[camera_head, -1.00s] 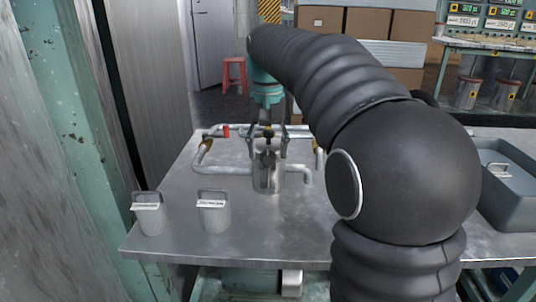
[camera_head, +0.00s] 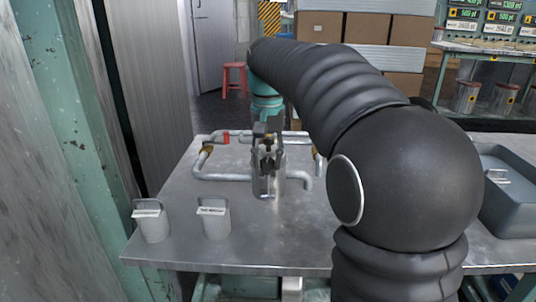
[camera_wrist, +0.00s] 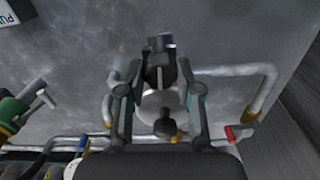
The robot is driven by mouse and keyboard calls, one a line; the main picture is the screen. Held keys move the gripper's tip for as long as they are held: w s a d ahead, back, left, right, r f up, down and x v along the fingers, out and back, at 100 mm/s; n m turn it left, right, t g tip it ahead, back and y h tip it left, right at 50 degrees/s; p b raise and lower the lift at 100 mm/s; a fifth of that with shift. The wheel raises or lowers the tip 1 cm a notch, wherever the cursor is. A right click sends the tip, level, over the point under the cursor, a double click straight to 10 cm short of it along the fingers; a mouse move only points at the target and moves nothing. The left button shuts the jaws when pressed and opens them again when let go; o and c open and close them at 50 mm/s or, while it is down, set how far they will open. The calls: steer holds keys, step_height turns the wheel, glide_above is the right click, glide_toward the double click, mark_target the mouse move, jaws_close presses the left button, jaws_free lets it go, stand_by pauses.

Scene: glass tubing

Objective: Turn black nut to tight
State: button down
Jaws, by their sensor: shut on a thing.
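The metal vessel (camera_head: 268,186) stands upright on the steel table. It also shows as a pale round top in the wrist view (camera_wrist: 150,108). My gripper (camera_head: 268,155) is over the vessel's top, with its fingers on either side. In the wrist view my gripper (camera_wrist: 160,76) points at a dark fitting between its fingertips. The black nut (camera_wrist: 160,62) appears to be part of this fitting, and my gripper is shut on it. The fingers hide much of the nut, so its seating cannot be told. A dark knob (camera_wrist: 166,126) sits nearer the palm in that view.
Metal pipes (camera_head: 222,177) with a red-marked section (camera_head: 226,137) run around the vessel, close to the fingers. Two labelled cups (camera_head: 151,222) and (camera_head: 214,221) stand at the table's front left. A grey tray (camera_head: 510,208) is at the right. The front middle of the table is clear.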

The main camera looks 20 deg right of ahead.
mark_target(268, 160)
stand_by(0.3)
steer(key=c, duration=0.8)
jaws_free()
steer(key=shift+o, duration=0.2)
step_height(268, 160, up, 12)
